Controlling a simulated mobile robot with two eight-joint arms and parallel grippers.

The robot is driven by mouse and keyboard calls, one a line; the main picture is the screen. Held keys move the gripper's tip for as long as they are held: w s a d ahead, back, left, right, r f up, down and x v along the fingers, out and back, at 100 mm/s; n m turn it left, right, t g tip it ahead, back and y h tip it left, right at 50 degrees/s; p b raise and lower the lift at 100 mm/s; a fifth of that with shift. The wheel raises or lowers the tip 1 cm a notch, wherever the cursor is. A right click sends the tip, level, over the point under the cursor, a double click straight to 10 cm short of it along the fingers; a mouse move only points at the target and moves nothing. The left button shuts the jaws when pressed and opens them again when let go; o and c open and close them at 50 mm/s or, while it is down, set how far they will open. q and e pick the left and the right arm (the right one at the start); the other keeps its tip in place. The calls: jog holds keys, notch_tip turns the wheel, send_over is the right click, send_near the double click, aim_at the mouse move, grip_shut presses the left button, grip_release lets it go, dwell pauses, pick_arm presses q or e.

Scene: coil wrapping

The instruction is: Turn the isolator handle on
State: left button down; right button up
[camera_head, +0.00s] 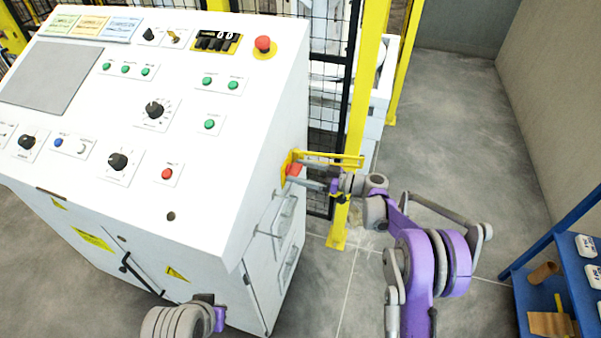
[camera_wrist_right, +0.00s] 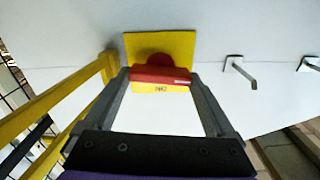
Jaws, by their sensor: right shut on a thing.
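The isolator handle (camera_head: 293,170) is red and sits on a yellow plate on the right side of the white control cabinet (camera_head: 225,180). In the right wrist view the red handle (camera_wrist_right: 160,75) lies crosswise on the yellow plate (camera_wrist_right: 183,48), with dark lettering just below it. My right gripper (camera_head: 300,172) is at the handle, and in the wrist view its fingers (camera_wrist_right: 162,80) stand at the two ends of the red bar, shut on it. My left gripper (camera_head: 215,312) shows only in part at the bottom of the head view; its fingers cannot be made out.
A yellow fence post (camera_head: 357,110) and a yellow bar (camera_head: 335,158) stand close to my right gripper. Metal hooks (camera_wrist_right: 240,70) stick out of the cabinet side. A blue shelf (camera_head: 560,262) stands at the lower right. The floor at the upper right is clear.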

jog(key=m+b, duration=0.1)
jog(key=m, duration=0.3)
jog(key=m+b, duration=0.2)
jog(key=m, duration=0.2)
jog(key=shift+w+d+f+b, duration=0.1)
jog(key=shift+w+f+b, duration=0.1)
jog(key=shift+b, duration=0.1)
jog(key=shift+f+m+b, duration=0.1)
jog(key=shift+m+b, duration=1.35)
jog(key=shift+m, duration=2.75)
jog(key=o, duration=1.1)
jog(key=shift+c, duration=0.2)
